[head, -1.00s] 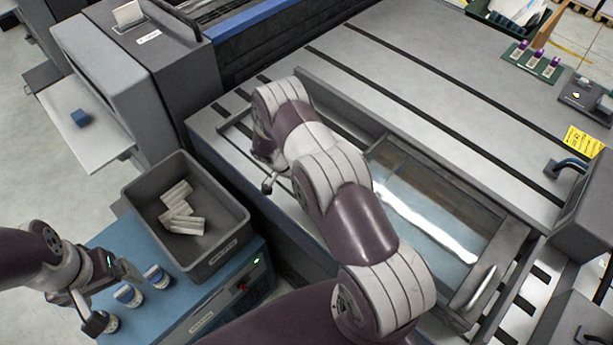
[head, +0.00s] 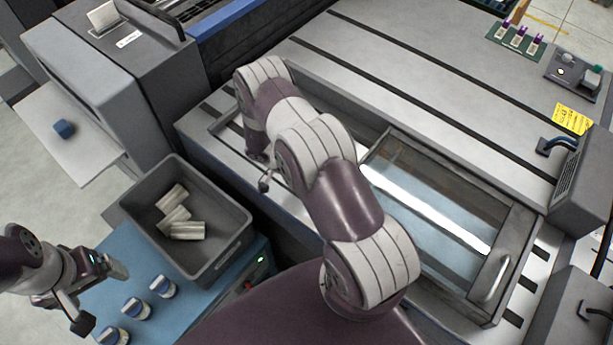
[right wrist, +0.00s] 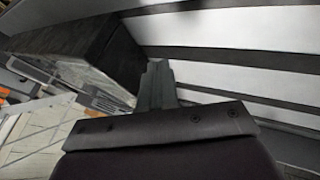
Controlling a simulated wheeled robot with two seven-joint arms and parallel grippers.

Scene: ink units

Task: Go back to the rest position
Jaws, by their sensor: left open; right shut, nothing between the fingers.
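My left gripper (head: 100,297) is open and empty at the lower left in the head view. My right arm stretches across the middle of the head view, over the near side of the large grey machine (head: 420,85). Its gripper is hidden or unclear there. In the right wrist view my right gripper (right wrist: 157,88) is shut with nothing between its fingers, in front of pale and dark stripes.
A grey bin (head: 237,240) with several pale blocks (head: 187,231) stands on the blue cabinet (head: 108,268). A glass-covered frame (head: 506,258) with a handle lies right of my right arm. A grey side unit (head: 95,75) with a shelf (head: 90,155) holding a blue block (head: 64,129) stands upper left.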

